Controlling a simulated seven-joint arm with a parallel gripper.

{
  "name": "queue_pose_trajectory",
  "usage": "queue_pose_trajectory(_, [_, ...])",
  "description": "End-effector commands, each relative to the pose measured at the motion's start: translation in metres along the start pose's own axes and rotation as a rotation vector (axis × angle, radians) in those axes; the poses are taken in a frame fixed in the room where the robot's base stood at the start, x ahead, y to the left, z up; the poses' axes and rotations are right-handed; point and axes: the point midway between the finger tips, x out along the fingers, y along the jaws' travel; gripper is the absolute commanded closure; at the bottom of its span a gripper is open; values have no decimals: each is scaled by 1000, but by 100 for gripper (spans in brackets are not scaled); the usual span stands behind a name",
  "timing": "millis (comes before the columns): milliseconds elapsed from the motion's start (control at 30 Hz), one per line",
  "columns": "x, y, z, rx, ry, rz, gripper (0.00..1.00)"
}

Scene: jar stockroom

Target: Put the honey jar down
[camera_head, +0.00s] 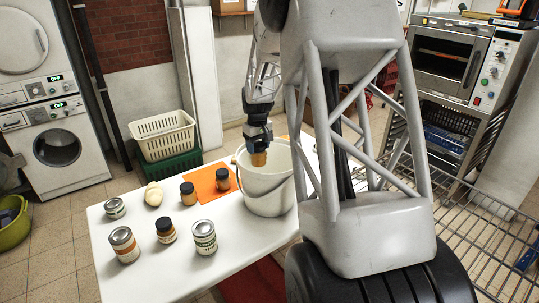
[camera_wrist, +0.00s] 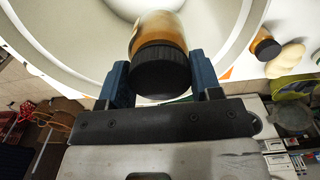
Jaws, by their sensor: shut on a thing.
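The honey jar (camera_wrist: 160,65), amber with a black lid, is between the two fingers of my gripper (camera_wrist: 160,80) in the wrist view. My gripper (camera_head: 258,145) is shut on it. In the head view the amber jar (camera_head: 259,159) hangs below the fingers at the mouth of a white bucket (camera_head: 268,196). The bucket's pale wall curves around the jar in the wrist view. I cannot tell how far down inside the rim the jar is. The bucket stands on the white table (camera_head: 240,250).
An orange mat (camera_head: 211,193) lies left of the bucket, with dark-lidded jars (camera_head: 222,181) on and beside it. A cream basket (camera_head: 162,136) is behind the table.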

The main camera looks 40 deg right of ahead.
Motion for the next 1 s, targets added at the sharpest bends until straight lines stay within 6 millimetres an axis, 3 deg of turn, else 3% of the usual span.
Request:
queue_pose_trajectory(100, [32,0,1,0,-3,-1,86])
queue_pose_trajectory(300, [61,0,0,0,0,0,86])
queue_pose_trajectory(800, [69,0,0,1,0,0,86])
queue_pose_trajectory(1000, [85,0,0,1,-1,-1,86])
